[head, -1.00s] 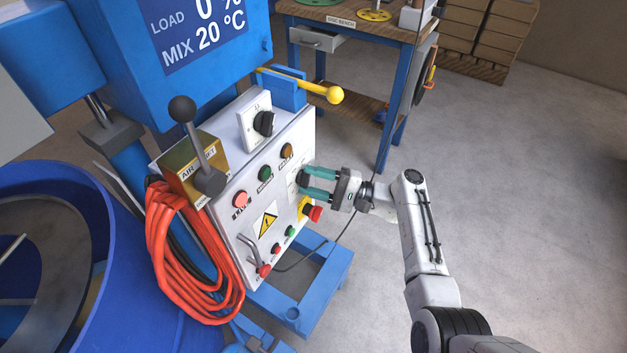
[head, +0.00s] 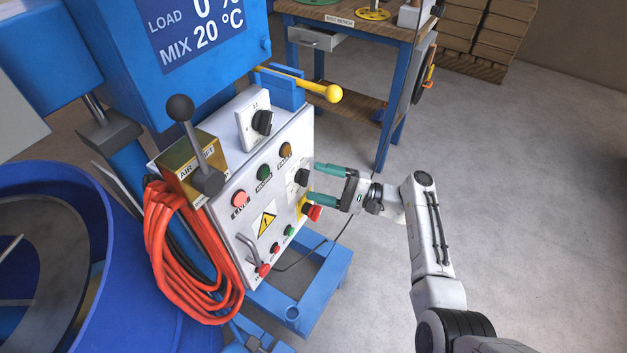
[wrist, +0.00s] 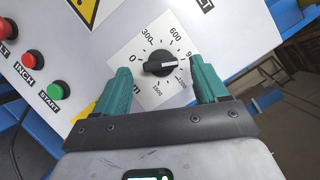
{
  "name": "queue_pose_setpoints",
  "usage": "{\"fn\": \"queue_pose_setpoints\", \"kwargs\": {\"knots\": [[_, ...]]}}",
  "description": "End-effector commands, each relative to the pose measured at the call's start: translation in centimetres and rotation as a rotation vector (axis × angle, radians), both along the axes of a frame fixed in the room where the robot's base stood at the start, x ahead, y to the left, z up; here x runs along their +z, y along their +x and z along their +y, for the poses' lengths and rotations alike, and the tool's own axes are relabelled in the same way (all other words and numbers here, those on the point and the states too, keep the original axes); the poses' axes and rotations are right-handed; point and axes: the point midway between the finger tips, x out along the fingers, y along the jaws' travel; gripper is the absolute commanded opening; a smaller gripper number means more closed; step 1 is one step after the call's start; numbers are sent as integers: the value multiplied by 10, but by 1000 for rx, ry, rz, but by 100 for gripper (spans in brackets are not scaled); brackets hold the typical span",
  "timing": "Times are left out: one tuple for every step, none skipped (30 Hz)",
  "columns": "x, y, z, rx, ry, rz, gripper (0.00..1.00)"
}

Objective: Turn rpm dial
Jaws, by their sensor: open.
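The rpm dial is a black knob (wrist: 160,64) on a white square plate (wrist: 129,50) marked with numbers from 0 to 1500 in the wrist view. In the head view the dial (head: 301,177) sits on the right part of the control panel's front. My gripper (head: 313,182) is open, with green fingers facing the panel. In the wrist view its fingers (wrist: 162,72) stand on either side of the dial, with visible gaps to the knob. Nothing is held.
A red emergency button (head: 313,212) is just below the dial and close to the lower finger. INCH (wrist: 33,59) and START (wrist: 55,91) buttons are at left in the wrist view. Open floor (head: 530,200) lies to the right.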

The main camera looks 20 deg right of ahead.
Motion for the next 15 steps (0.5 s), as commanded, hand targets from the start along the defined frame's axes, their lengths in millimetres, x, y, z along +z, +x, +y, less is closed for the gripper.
{"fn": "queue_pose_setpoints", "kwargs": {"knots": [[-3, -5, -9, -5, 0, 1, 72], [-4, -9, -15, -4, 1, 1, 72], [-6, -13, -21, -5, 0, 1, 72], [-7, -16, -26, -4, 1, 1, 72], [-8, -20, -31, -5, 0, 0, 72], [-9, -24, -37, -5, 0, 0, 72], [-10, -27, -41, -4, -1, 0, 72], [-11, -29, -45, -5, 0, 0, 72], [-12, -33, -50, -3, 0, 1, 72], [-13, -35, -54, -3, 0, 1, 72], [-13, -37, -57, -3, 0, 1, 72], [-14, -40, -61, -3, 0, 1, 72], [-14, -41, -63, -3, 0, 1, 72], [-15, -43, -65, -3, 0, 1, 72], [-15, -44, -67, -2, 0, 2, 72]]}}
